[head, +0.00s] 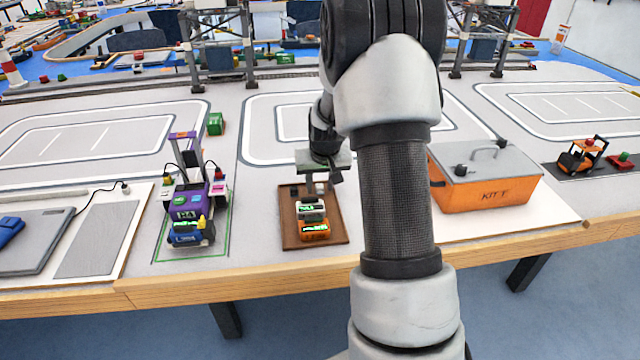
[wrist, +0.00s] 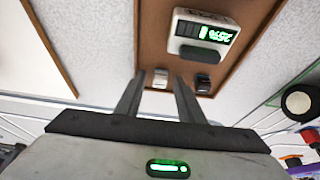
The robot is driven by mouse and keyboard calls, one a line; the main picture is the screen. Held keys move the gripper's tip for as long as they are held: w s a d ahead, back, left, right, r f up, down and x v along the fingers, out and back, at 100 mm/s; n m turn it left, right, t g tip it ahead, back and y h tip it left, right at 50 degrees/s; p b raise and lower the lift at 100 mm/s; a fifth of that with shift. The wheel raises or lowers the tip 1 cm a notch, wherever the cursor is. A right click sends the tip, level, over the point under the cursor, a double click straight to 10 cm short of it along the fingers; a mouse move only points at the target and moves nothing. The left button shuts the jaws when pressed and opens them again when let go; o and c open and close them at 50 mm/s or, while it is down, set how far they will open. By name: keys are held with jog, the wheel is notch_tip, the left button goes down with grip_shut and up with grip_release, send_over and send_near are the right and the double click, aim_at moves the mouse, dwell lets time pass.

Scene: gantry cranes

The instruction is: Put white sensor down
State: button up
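The white sensor (head: 311,208) has a green-lit display and is at the brown tray (head: 288,238). In the wrist view, the white sensor (wrist: 207,32) shows "25%" and a dark grey block on its side. An orange unit (head: 315,233) with a green display shows just below it in the head view. I cannot tell whether the white sensor sits on it or behind it. My gripper (head: 318,188) is directly above the white sensor, pointing down.
A purple vehicle (head: 190,198) with a blue unit (head: 186,236) at its front stands left of the tray, inside a green outline. An orange KIT-T case (head: 482,195) stands to the right. A green block (head: 215,124) is behind. The wooden table edge (head: 240,284) runs along the front.

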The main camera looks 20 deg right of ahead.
jog(key=s+a+f+p+v, duration=0.1)
jog(key=a+v, duration=0.1)
jog(key=v, duration=0.8)
jog(key=s+a+p+v, duration=0.1)
jog(key=a+p+v, duration=0.1)
jog(key=v, duration=0.9)
jog(key=s+a+r+n, duration=0.1)
jog(key=s+a+r, duration=0.15)
jog(key=s, duration=0.45)
jog(key=s+a+r+n+t+y, duration=0.1)
jog(key=s+a+r, duration=0.1)
jog(key=s+a, duration=0.35)
jog(key=s+a+r+n, duration=0.1)
jog(key=s+a+r, duration=0.1)
jog(key=s, duration=0.7)
notch_tip(320, 180, up, 20)
jog(key=p, duration=1.9)
jog(key=shift+a+r+p, duration=0.15)
jog(key=shift+a+p, duration=0.1)
jog(key=shift+p, duration=0.15)
